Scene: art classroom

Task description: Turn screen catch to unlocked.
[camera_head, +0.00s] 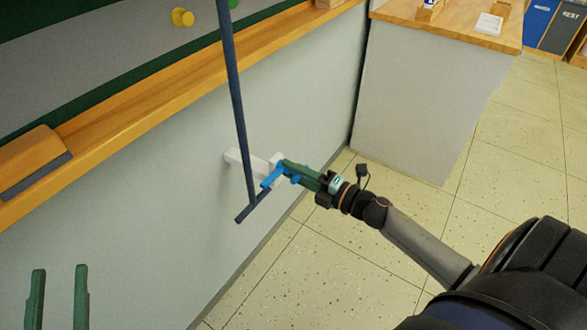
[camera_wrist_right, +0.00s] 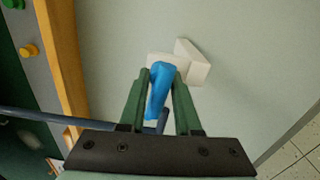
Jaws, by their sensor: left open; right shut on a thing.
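The screen catch is a bright blue lever (camera_head: 270,178) on a white wall block (camera_head: 236,157), low on the pale wall. The lever also shows in the right wrist view (camera_wrist_right: 158,95), with the white block (camera_wrist_right: 194,64) just beyond it. My right gripper (camera_head: 284,171) is shut on the blue lever, with its green fingers (camera_wrist_right: 160,82) on either side. The fingers hide part of the lever. In the head view, a dark blue bar (camera_head: 236,95) hangs down beside the catch and ends in a crosspiece (camera_head: 252,207). My left gripper (camera_head: 59,275) is open and empty at the lower left.
A wooden ledge (camera_head: 150,92) runs along the wall under the board, with an eraser-like wooden block (camera_head: 30,157) on it. A yellow knob (camera_head: 182,17) is on the board. A wood-topped counter (camera_head: 455,22) stands at the back. The tiled floor (camera_head: 330,270) is clear.

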